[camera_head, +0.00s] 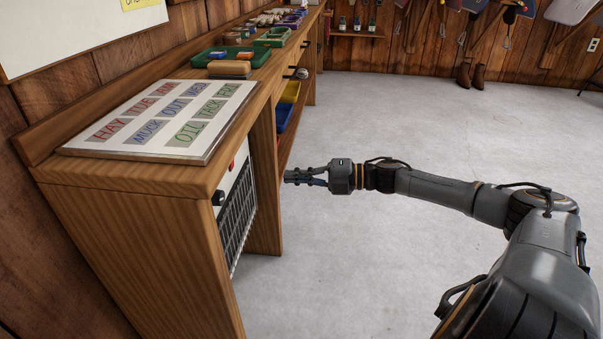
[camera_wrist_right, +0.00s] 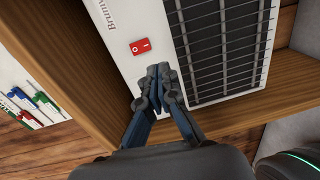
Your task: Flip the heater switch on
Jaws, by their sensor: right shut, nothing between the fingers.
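The heater (camera_head: 238,213) is a white unit with a dark grille, set under the wooden bench top. In the right wrist view the heater (camera_wrist_right: 116,22) shows its white panel, part of a brand name and the grille. A red rocker switch (camera_wrist_right: 140,46) with white marks sits on that panel; which way it is tipped I cannot tell. It shows as a small red spot in the head view (camera_head: 231,166). My right gripper (camera_head: 289,176) is shut and empty, in front of the heater. In the wrist view its fingertips (camera_wrist_right: 158,74) appear just below the switch; contact is unclear.
The wooden bench (camera_head: 135,180) frames the heater with its top and side panels. A lettered board (camera_head: 160,118) lies on top, with green trays (camera_head: 236,57) farther back. A dark knob (camera_head: 218,197) is on the heater's near side. The grey floor (camera_head: 390,120) is clear to the right.

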